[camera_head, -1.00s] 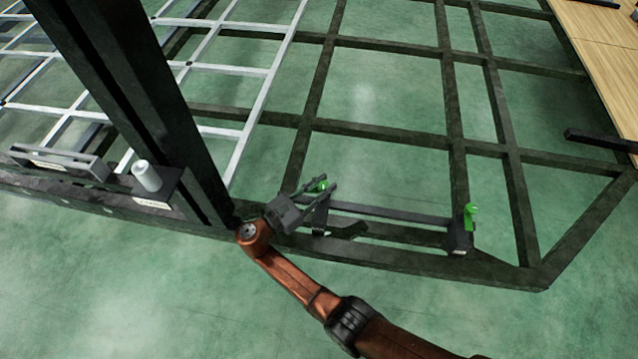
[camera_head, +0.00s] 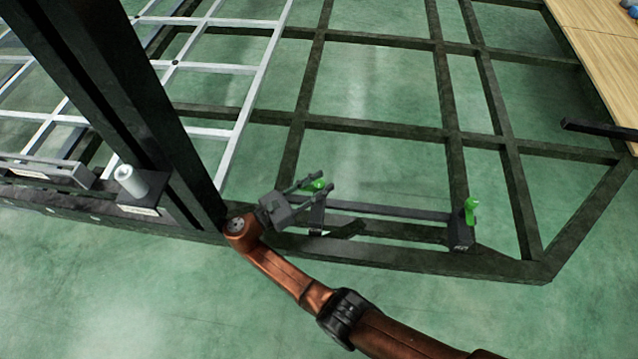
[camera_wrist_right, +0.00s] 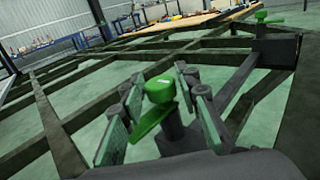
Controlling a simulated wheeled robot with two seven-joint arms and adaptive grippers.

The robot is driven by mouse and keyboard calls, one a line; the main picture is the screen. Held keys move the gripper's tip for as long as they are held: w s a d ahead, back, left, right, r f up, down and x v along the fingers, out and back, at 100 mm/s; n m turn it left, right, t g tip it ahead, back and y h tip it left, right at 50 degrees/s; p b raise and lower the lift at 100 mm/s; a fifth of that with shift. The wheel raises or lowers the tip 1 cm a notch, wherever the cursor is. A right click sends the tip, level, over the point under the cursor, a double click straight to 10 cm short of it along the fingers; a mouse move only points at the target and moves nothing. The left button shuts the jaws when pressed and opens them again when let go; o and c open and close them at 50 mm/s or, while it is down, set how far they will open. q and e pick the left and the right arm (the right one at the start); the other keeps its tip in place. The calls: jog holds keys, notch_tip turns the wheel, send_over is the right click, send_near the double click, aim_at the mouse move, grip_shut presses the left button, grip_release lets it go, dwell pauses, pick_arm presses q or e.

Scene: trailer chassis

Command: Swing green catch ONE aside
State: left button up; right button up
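Two green catches sit on the dark chassis frame. The nearer one (camera_head: 318,185) is at the left end of a dark bar, and the other (camera_head: 470,208) stands upright on a dark block at the right end. I cannot read which is ONE. My right gripper (camera_head: 322,187) is at the left catch, its fingers apart on either side of it. The wrist view shows this catch (camera_wrist_right: 160,90), a knob with a slanted lever, between the open fingers (camera_wrist_right: 160,102). Contact is not clear. The far catch (camera_wrist_right: 262,14) shows at the upper right. My left gripper is out of view.
A thick dark post (camera_head: 110,95) rises left of my right gripper. A white cylinder (camera_head: 130,181) stands on a block at left. A white lattice (camera_head: 250,100) lies behind the post. A wooden surface (camera_head: 605,45) is at the upper right. Green floor is clear in front.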

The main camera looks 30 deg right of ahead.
aim_at(315, 187)
jog(key=shift+o, duration=1.2)
jog(key=shift+a, duration=0.1)
jog(key=a, duration=0.2)
jog(key=s+a, duration=0.1)
jog(key=a, duration=0.4)
jog(key=shift+s+a, duration=0.15)
